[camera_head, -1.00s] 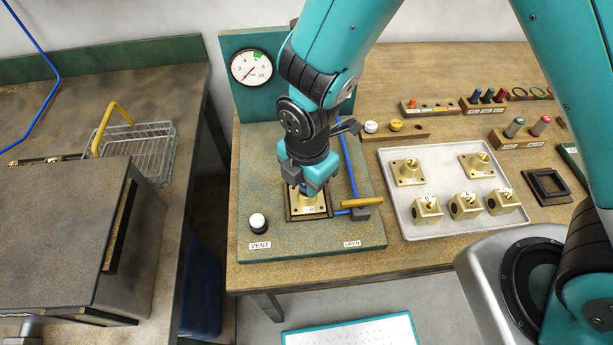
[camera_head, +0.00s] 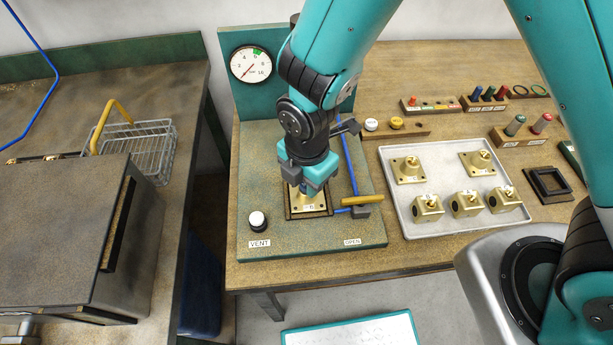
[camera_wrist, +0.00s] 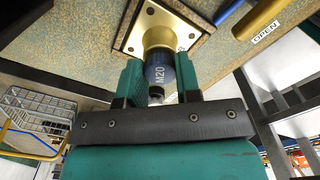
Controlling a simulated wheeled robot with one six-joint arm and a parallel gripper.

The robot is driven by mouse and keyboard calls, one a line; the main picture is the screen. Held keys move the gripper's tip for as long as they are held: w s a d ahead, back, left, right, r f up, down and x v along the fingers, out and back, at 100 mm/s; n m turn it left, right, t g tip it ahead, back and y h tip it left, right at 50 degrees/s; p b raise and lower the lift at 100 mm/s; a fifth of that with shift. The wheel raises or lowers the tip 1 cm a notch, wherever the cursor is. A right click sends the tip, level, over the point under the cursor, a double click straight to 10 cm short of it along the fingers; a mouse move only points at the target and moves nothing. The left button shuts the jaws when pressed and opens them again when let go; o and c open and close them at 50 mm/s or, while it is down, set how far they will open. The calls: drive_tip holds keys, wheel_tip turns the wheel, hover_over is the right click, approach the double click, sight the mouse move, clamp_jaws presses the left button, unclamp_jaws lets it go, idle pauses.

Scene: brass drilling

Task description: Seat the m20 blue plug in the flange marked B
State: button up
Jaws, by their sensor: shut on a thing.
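My gripper (camera_head: 309,188) is shut on the blue plug and points down over the fixture on the green board. The blue plug (camera_wrist: 158,70), lettered M20, sits between the two teal fingers in the wrist view. Its far end meets the brass neck of the flange (camera_wrist: 188,38); I cannot tell how deep it sits. In the head view the square brass flange (camera_head: 308,207) lies in a dark frame, mostly under my gripper. A small mark shows on its plate, but I cannot read the letter.
A yellow-handled valve (camera_head: 362,200) labelled OPEN stands close right of the flange. A VENT button (camera_head: 258,221) is at front left and a gauge (camera_head: 251,64) behind. A grey tray (camera_head: 420,232) with several brass parts lies to the right.

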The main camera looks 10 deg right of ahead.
idle(0.4)
drive_tip(key=o, duration=1.4)
drive_tip(key=shift+r+p, duration=2.9)
drive_tip(key=shift+r, duration=0.65)
